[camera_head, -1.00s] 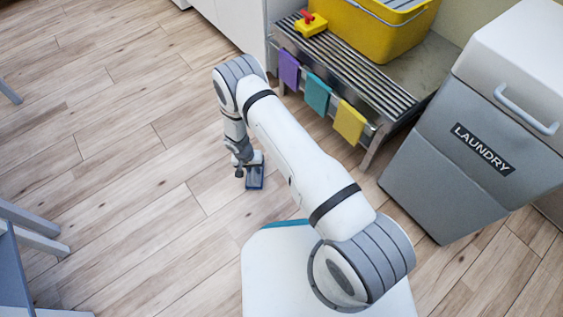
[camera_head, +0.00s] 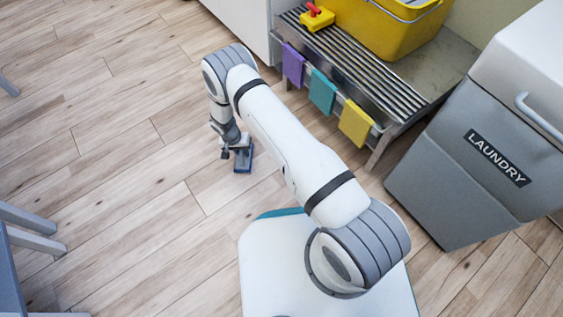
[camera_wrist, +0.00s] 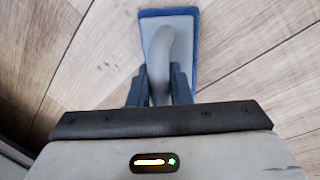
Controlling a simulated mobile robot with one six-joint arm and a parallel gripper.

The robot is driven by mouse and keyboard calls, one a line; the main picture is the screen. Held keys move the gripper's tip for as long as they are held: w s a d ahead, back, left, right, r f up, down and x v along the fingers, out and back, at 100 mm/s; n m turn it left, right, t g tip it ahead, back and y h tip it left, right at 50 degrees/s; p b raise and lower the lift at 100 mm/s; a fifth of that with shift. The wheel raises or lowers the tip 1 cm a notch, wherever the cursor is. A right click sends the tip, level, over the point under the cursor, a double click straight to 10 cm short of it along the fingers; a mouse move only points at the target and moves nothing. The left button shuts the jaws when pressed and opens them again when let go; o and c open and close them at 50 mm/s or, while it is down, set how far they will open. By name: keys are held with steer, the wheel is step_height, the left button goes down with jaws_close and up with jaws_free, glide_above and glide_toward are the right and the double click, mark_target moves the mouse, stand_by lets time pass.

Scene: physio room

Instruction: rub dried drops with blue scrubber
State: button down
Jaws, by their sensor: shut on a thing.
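The blue scrubber (camera_head: 243,160) is low at the wood floor, below the end of my arm. In the wrist view the scrubber (camera_wrist: 183,62) shows a grey top, a blue rim and a curved grey handle. My gripper (camera_wrist: 160,88) is shut on that handle; the gripper (camera_head: 238,146) is small in the head view. The scrubber's pad faces down and looks to be on or just above the floor. I cannot make out any dried drops in either view; the scrubber or arm may hide them.
A metal slatted bench (camera_head: 352,62) stands at the top right, with purple, teal and yellow cloths hanging from it. On it are a yellow bucket (camera_head: 385,30) and a red-and-yellow tool (camera_head: 317,17). A grey laundry bin (camera_head: 440,190) is at right.

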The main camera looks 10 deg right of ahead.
steer(key=r, duration=0.1)
steer(key=r+p, duration=0.1)
steer(key=r, duration=0.1)
steer(key=shift+d+r, duration=0.2)
steer(key=shift+r, duration=0.1)
steer(key=shift+r+p, duration=1.3)
steer(key=shift+r, duration=0.85)
steer(key=shift+a, duration=0.1)
